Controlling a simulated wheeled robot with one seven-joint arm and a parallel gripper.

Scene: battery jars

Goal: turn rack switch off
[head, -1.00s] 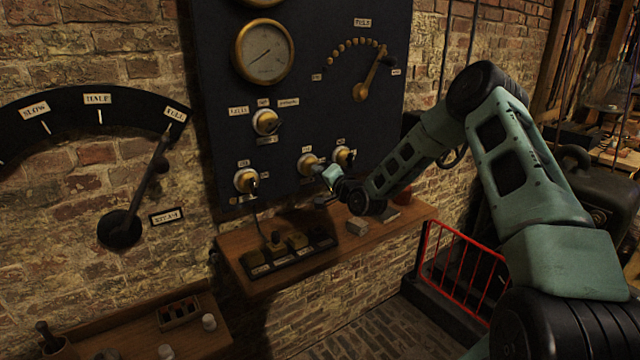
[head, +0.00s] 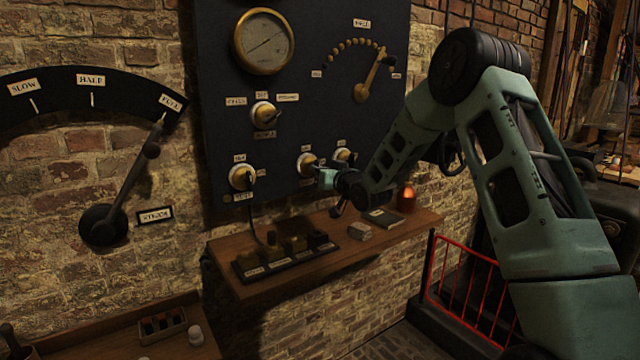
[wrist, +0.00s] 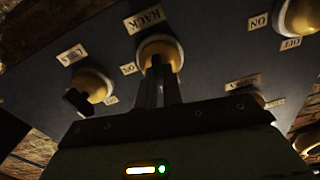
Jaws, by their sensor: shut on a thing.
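The rack switch (head: 306,163) is a round brass knob with a pale rim on the dark panel, the middle one of the lower row. In the wrist view the rack switch (wrist: 160,52) sits beside a RACK label, with its small lever between my fingers. My gripper (head: 323,177) reaches it from the lower right. In the wrist view my gripper (wrist: 158,75) is shut on the switch's lever. The fingers hide most of the lever, so its exact setting is hard to tell.
Other brass switches flank it: a left one (head: 241,177), a right one (head: 343,156) close by, and an upper one (head: 263,113). Below is a wooden shelf (head: 225,252) with a black block unit (head: 285,256), a grey block (head: 359,231) and a glowing lamp (head: 405,198).

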